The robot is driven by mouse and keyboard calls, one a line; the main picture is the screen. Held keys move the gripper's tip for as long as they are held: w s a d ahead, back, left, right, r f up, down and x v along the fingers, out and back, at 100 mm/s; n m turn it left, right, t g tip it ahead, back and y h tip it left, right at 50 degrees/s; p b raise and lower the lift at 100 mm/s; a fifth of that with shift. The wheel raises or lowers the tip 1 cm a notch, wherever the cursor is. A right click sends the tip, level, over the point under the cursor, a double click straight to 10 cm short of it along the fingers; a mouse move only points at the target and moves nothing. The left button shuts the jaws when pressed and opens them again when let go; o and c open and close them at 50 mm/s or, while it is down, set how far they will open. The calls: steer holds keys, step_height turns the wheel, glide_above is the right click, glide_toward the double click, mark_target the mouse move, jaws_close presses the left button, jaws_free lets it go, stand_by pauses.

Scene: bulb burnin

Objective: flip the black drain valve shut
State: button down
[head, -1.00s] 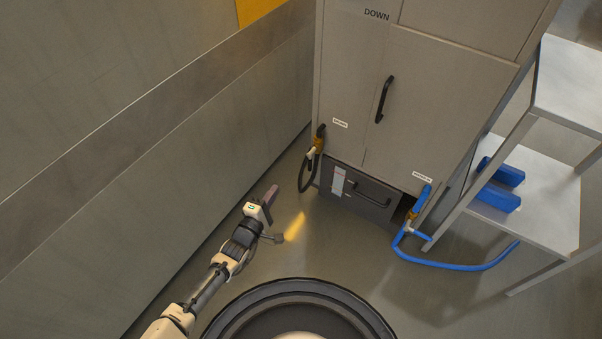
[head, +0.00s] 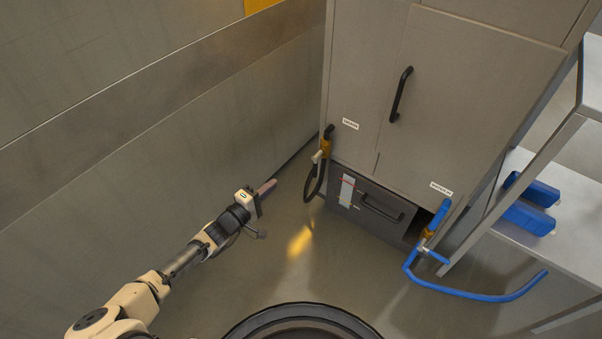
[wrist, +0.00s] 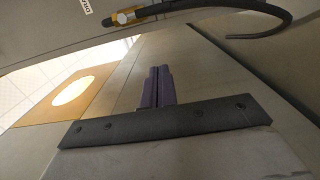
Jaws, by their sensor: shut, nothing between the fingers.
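The black drain hose (head: 314,182) hangs in a loop at the cabinet's lower left corner, below a brass valve body (head: 325,147) with a black upper end. A small pale lever-like piece (head: 317,157) sits at the valve's left side. In the wrist view the brass valve (wrist: 126,17) and black hose (wrist: 245,10) show along the top. My gripper (head: 268,187) is left of the hose and apart from it, near the wall. Its purple-grey fingers (wrist: 158,87) are together and empty. The exact position of the valve handle is too small to tell.
The grey cabinet (head: 450,95) stands ahead, with a dark drawer (head: 368,205) at its base. A blue hose (head: 470,293) with its own brass fitting lies right. A metal shelf (head: 565,240) holds blue bins (head: 530,205). The wall (head: 150,160) runs close along my arm's left; floor between is clear.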

mark_target(317, 164)
steer(key=w+d+b, duration=0.2)
steer(key=w+d, duration=0.4)
steer(key=d, duration=0.4)
steer(key=shift+b, duration=0.4)
steer(key=shift+s+p, duration=0.1)
steer(key=shift+p, duration=0.35)
steer(key=shift+d+n, duration=0.1)
steer(key=shift+n, duration=0.3)
